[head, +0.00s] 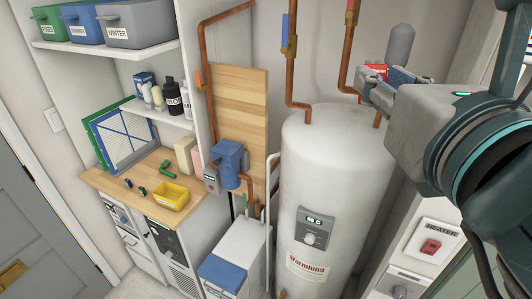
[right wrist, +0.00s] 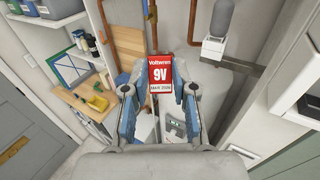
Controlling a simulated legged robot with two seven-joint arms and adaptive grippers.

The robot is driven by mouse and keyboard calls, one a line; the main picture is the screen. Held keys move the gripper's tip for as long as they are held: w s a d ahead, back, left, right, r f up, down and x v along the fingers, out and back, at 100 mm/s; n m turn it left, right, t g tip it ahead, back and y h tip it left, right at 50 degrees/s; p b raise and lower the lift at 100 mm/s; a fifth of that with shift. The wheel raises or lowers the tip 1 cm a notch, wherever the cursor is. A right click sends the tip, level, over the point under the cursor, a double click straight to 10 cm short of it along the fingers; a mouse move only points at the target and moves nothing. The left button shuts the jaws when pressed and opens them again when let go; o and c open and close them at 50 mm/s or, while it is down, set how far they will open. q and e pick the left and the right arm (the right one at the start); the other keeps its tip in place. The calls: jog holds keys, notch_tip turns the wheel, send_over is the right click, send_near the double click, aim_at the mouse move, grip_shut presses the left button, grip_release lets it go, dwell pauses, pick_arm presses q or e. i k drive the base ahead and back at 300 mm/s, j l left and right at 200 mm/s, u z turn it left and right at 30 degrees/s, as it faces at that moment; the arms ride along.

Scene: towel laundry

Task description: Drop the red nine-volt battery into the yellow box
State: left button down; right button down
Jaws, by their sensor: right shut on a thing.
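My right gripper (head: 375,84) is raised at the upper right of the head view, in front of the upper right of the water heater. It is shut on the red nine-volt battery (right wrist: 161,76), which stands upright between the fingertips in the right wrist view with its "9V" label facing the camera. In the head view only a small red part of the battery (head: 377,69) shows. The yellow box (head: 172,194) sits on the wooden counter at the left, far from the gripper. It also shows small in the right wrist view (right wrist: 97,102). My left gripper is not in view.
The white water heater (head: 330,175) with copper pipes stands between the gripper and the counter (head: 110,185). Small green and dark items lie near the box. A blue pump (head: 231,165) is right of the counter. Shelves with bins (head: 140,24) and bottles hang above.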

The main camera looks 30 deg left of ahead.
aim_at(173, 198)
jog(key=u, duration=1.9)
